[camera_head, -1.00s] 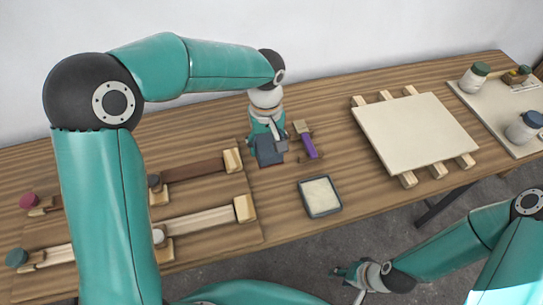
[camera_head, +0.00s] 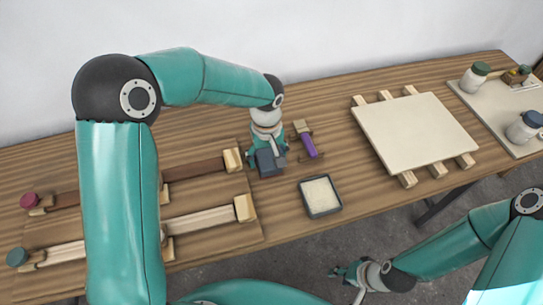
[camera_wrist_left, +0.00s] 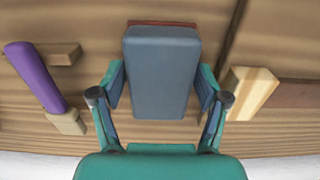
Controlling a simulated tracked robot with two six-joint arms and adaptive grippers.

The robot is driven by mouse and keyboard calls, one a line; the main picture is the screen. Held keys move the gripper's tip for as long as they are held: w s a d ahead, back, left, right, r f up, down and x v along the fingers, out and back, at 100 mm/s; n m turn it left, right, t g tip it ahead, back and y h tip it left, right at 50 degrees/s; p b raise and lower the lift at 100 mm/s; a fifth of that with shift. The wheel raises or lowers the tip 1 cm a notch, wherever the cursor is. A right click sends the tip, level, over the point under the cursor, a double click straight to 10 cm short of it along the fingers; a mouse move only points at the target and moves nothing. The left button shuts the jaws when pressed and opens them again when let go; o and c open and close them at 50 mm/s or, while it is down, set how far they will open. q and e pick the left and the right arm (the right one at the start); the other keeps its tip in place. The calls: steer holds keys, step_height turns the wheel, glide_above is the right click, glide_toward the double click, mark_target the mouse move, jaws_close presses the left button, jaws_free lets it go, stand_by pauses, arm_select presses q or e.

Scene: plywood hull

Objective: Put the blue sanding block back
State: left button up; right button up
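The blue sanding block (camera_head: 271,162) is a grey-blue block near the middle of the table in the head view. In the left wrist view the block (camera_wrist_left: 160,75) fills the space between my left fingers, with a thin red-brown edge at its far end. My left gripper (camera_head: 266,158) is shut on it, one finger along each side. I cannot tell whether its underside touches the table. My right gripper (camera_head: 349,276) hangs empty in front of the table, its fingers apart.
A purple-handled tool (camera_head: 308,145) lies right of the block on wooden supports. A shallow dark tray with a pale inside (camera_head: 338,209) stands in front. Wooden clamps (camera_head: 243,208) are at left, a pale panel on slats (camera_head: 415,130) and jars (camera_head: 524,128) at right.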

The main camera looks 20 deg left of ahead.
mark_target(267, 156)
arm_select(q)
steer(key=shift+o, duration=0.4)
step_height(267, 156, up, 12)
steer(key=shift+r, duration=0.15)
stand_by(0.3)
stand_by(0.5)
